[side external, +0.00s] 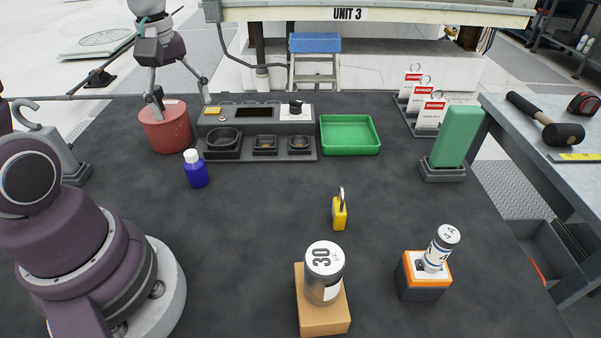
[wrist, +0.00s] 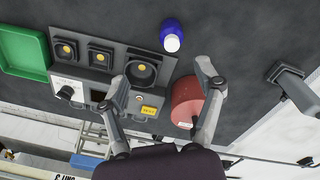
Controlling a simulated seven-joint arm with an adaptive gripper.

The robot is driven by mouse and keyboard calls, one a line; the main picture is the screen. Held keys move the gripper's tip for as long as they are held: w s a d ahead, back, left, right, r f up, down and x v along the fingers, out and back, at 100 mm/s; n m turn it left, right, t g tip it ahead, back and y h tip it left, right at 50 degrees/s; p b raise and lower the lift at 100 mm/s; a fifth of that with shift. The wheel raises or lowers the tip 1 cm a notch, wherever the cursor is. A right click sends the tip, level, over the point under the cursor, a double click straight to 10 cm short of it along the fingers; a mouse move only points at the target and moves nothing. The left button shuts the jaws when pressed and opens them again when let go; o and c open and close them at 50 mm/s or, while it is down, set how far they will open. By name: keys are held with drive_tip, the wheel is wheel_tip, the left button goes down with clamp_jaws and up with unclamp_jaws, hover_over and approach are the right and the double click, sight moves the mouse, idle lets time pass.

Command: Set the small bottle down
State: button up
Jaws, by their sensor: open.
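The small bottle, blue with a white cap (side external: 196,172), stands upright on the dark mat, in front of the red canister and left of the grey test station. It also shows at the top of the wrist view (wrist: 170,36). My gripper (side external: 181,98) is open and empty, fingers spread, above and behind the bottle near the red canister. In the wrist view my gripper's fingers (wrist: 165,80) reach up over the station's edge and the canister. The bottle lies beyond the fingertips and looks apart from them.
The red canister (side external: 166,128) stands below my gripper. The grey station (side external: 262,151) has several wells; a green tray (side external: 349,148) is beside it. A yellow padlock (side external: 339,214), a capacitor (side external: 323,272) on a cardboard box and an orange-black block (side external: 424,284) stand nearer.

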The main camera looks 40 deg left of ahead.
drive_tip(key=s+d+r+m+t, duration=0.2)
drive_tip(key=d+m, duration=0.3)
drive_tip(key=m, duration=0.2)
drive_tip(key=s+d+r+m+t, duration=0.2)
drive_tip(key=d+m+t, duration=0.1)
drive_tip(key=d+m, duration=0.3)
drive_tip(key=shift+r+m, duration=0.35)
drive_tip(key=shift+m, duration=0.75)
drive_tip(key=shift+s, duration=0.1)
